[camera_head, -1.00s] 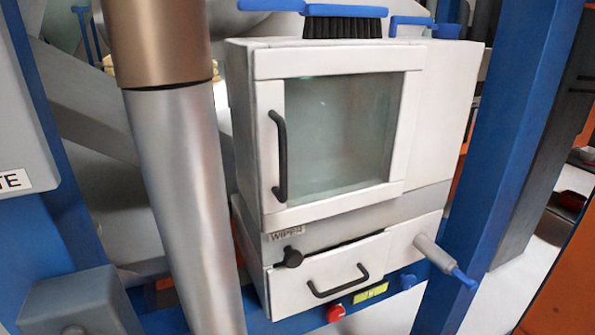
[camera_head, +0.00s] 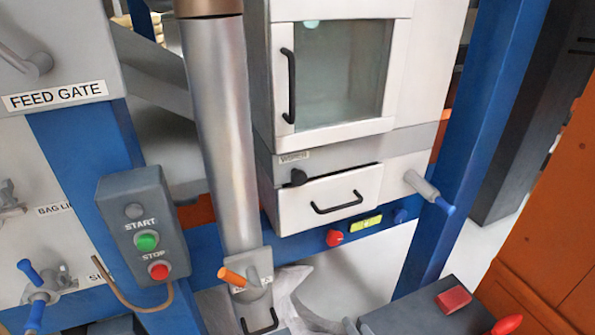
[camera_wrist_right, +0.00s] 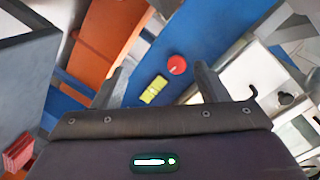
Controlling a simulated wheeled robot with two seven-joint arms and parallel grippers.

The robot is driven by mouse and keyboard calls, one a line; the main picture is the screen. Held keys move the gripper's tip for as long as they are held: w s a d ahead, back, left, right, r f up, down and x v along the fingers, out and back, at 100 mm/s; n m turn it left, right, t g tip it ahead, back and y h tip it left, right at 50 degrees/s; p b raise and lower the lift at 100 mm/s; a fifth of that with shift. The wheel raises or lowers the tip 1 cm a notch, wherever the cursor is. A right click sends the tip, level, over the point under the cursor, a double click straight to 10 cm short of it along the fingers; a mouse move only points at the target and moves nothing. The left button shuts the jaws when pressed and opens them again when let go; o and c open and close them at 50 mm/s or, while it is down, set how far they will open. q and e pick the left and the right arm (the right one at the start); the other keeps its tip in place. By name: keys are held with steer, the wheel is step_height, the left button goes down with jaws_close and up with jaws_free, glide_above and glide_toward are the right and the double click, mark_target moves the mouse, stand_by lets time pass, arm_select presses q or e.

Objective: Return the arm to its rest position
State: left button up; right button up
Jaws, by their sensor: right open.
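My right gripper (camera_wrist_right: 162,72) shows in the right wrist view. Its two fingers stand wide apart with nothing between them. Beyond them are a blue beam (camera_wrist_right: 185,45), a red button (camera_wrist_right: 177,65) and a yellow display (camera_wrist_right: 154,89), none of them held. I cannot clearly make out the right arm in the head view. My left gripper is in neither current view.
A white cabinet (camera_head: 403,75) with a glass door stands behind a metal pipe (camera_head: 220,130). A start/stop box (camera_head: 143,222) and a feed gate panel (camera_head: 60,60) are at left. A grey box (camera_head: 415,320) with a red block (camera_head: 453,299) is at lower right, near an orange panel (camera_head: 545,190).

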steer(key=s+d+f+n+g+h, duration=0.15)
steer(key=s+f+g, duration=0.25)
steer(key=s+f, duration=0.6)
steer(key=s+f+n+g+h, duration=0.15)
steer(key=s+f+g, duration=0.35)
steer(key=f, duration=0.9)
steer(key=s+d+f+n+g+h, duration=0.1)
steer(key=s+f, duration=0.4)
steer(key=s, duration=0.6)
steer(key=s+d+f+n+g+h, duration=0.1)
steer(key=s+d+f+n+g, duration=0.2)
steer(key=s, duration=0.9)
step_height(320, 180, down, 3)
steer(key=shift+s+d+r+n+g+h, duration=0.15)
steer(key=shift+d+n+g+h, duration=0.35)
steer(key=shift+d, duration=0.7)
